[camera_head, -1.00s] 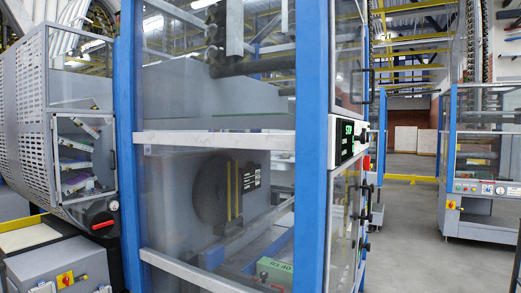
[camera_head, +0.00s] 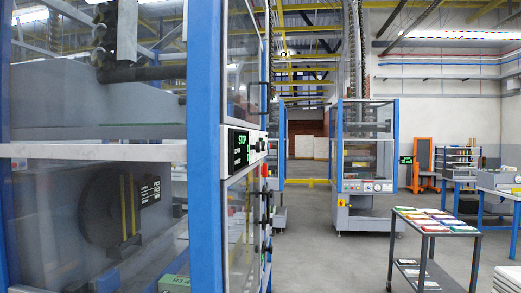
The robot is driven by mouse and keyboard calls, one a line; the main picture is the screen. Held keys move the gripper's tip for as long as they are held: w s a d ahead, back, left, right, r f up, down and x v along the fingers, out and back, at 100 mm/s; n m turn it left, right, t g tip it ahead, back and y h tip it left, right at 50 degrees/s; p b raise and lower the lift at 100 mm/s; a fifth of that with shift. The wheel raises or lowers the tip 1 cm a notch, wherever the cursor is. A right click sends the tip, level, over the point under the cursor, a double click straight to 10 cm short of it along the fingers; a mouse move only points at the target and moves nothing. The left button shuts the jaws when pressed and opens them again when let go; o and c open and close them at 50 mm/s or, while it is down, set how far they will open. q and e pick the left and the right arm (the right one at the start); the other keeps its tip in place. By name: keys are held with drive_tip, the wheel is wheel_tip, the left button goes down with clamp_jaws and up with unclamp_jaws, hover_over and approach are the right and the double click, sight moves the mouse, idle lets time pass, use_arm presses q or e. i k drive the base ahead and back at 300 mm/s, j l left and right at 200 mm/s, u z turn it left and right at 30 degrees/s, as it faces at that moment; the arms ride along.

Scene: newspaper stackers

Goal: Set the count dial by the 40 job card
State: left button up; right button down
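No job card marked 40 can be made out in the head view. A round dark wheel (camera_head: 108,207) with yellow bars sits behind the clear panels of the near blue-framed machine (camera_head: 205,150); I cannot tell if it is the count dial. A black display (camera_head: 238,150) with green "STOP" text is on this machine's right-hand side. A green label (camera_head: 174,284) shows at the bottom edge, partly cut off. Neither of my grippers is in view.
A second blue-framed machine (camera_head: 360,186) stands further back. A dark trolley (camera_head: 432,230) with coloured items on top is at the right, before workbenches and an orange stand (camera_head: 424,165). Grey floor (camera_head: 335,255) between the near machine and trolley is clear.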

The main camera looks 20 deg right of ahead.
sight(256, 148)
drive_tip(key=i+l, duration=0.3)
drive_tip(key=l, duration=0.2)
drive_tip(key=i+l, duration=0.35)
drive_tip(key=l, duration=0.15)
drive_tip(key=i+l, duration=0.3)
drive_tip(key=l, duration=0.15)
drive_tip(key=i+l, duration=0.35)
drive_tip(key=l, duration=0.15)
drive_tip(key=i+l, duration=0.3)
drive_tip(key=l, duration=0.2)
drive_tip(key=i+l, duration=0.85)
drive_tip(key=l+u, duration=0.25)
drive_tip(key=l, duration=0.45)
drive_tip(key=k+l+u, duration=0.1)
drive_tip(key=l+u, duration=0.15)
drive_tip(key=l, duration=0.45)
drive_tip(key=k+l+u, duration=0.15)
drive_tip(key=u, duration=0.25)
drive_tip(key=k+l+u, duration=0.15)
drive_tip(key=u, duration=0.2)
drive_tip(key=k+l+u, duration=0.15)
drive_tip(key=u, duration=0.25)
drive_tip(key=k+u, duration=0.2)
drive_tip(key=u, duration=0.15)
